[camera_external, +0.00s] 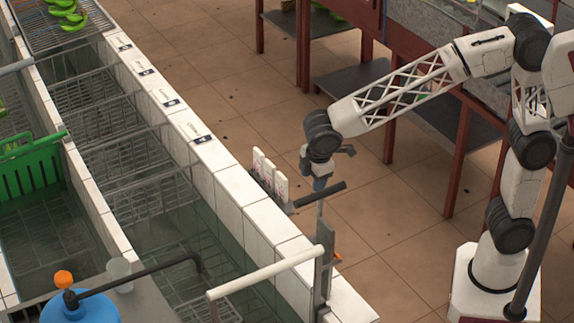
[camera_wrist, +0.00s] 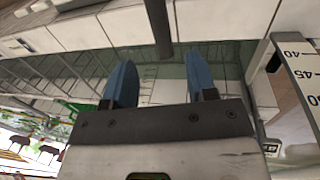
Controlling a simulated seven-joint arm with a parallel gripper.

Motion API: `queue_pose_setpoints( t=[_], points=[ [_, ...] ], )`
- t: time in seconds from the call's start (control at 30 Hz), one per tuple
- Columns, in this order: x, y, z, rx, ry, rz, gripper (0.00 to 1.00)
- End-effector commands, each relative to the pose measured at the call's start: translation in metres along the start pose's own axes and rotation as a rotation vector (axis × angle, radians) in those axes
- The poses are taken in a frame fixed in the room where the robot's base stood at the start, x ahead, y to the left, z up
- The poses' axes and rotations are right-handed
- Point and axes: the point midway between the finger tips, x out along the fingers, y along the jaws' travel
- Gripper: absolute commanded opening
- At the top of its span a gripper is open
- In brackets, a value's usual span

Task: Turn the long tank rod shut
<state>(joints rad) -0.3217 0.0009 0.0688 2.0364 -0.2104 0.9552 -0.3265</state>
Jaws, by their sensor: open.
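A dark bar handle (camera_external: 320,194) sits on top of a thin upright rod (camera_external: 320,215) at the tank wall's near end, and I take it to be the task's rod. The rod runs down to a grey bracket (camera_external: 324,262) on the wall. My gripper (camera_external: 320,182) points down just above and behind the handle, close to it; contact cannot be told. In the wrist view, my blue fingers (camera_wrist: 160,65) are spread apart. A dark bar (camera_wrist: 159,30) shows beyond the gap between them, likely the same handle. Nothing shows gripped.
The white-tiled tank wall (camera_external: 210,165) runs beside the water with wire racks. A white rail (camera_external: 266,272) and a blue container (camera_external: 80,306) are in front. A numbered scale (camera_wrist: 302,75) is at right in the wrist view. Open floor lies right.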

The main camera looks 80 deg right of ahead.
Motion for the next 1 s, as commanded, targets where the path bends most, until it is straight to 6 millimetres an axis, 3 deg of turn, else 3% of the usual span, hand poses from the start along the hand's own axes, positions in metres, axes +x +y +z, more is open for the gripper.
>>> queue_pose_setpoints(
  t=[0.17,0.63,1.0],
  points=[
    [0.003,-0.001,-0.012,-0.022,-0.003,0.003,0.52],
    [0.007,-0.001,-0.012,-0.023,-0.004,0.003,0.52],
    [0.039,-0.001,-0.012,-0.023,-0.005,0.002,0.52]
  ],
)
